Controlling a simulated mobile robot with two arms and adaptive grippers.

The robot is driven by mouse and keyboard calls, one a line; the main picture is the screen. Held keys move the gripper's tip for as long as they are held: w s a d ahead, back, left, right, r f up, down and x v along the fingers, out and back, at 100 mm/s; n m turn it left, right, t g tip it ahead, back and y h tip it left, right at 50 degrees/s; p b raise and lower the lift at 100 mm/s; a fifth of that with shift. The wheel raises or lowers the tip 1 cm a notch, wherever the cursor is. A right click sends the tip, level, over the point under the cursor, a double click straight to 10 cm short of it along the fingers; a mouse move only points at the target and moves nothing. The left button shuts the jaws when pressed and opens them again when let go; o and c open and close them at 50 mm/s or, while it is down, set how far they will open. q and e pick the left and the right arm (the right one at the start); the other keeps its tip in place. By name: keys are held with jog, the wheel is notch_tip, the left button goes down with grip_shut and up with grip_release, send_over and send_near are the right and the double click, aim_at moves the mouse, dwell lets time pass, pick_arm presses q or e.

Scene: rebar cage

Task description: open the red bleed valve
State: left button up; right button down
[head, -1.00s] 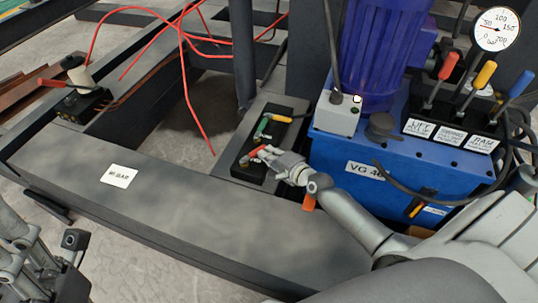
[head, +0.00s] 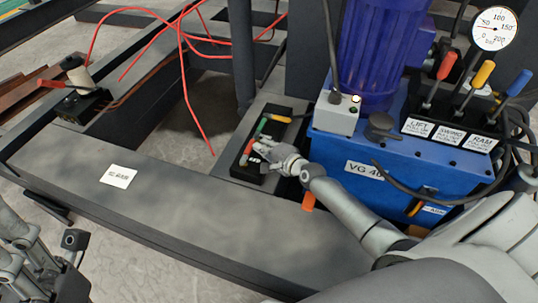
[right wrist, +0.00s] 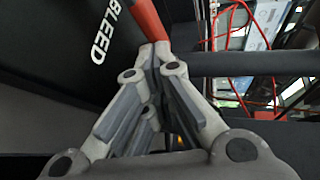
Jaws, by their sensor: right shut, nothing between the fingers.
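The red bleed valve handle (head: 248,150) sits on a black valve block (head: 251,178) beside the blue power unit in the head view. It points up and slightly right, roughly along the block. My right gripper (head: 264,149) is shut and empty, with its tips right beside the handle. In the right wrist view the red handle (right wrist: 148,20) rises just beyond the shut fingertips (right wrist: 155,50), near the white BLEED lettering (right wrist: 112,28). Whether they touch is unclear. My left gripper (head: 28,245) shows partly at the lower left, away from the valve; its jaws are unclear.
Green (head: 262,127) and yellow (head: 277,118) handles sit on the same block, close to my right gripper. The blue power unit (head: 335,152) stands to the right, with a gauge (head: 494,28) above it. A dark beam (head: 190,205) with a white label runs in front.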

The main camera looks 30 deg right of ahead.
jog(key=shift+w+a+r, duration=0.15)
jog(key=shift+w+a, duration=0.05)
dwell(0.4)
jog(key=shift+s, duration=0.4)
jog(key=v, duration=1.1)
jog(key=shift+s+d, duration=0.2)
jog(key=shift+d, duration=0.05)
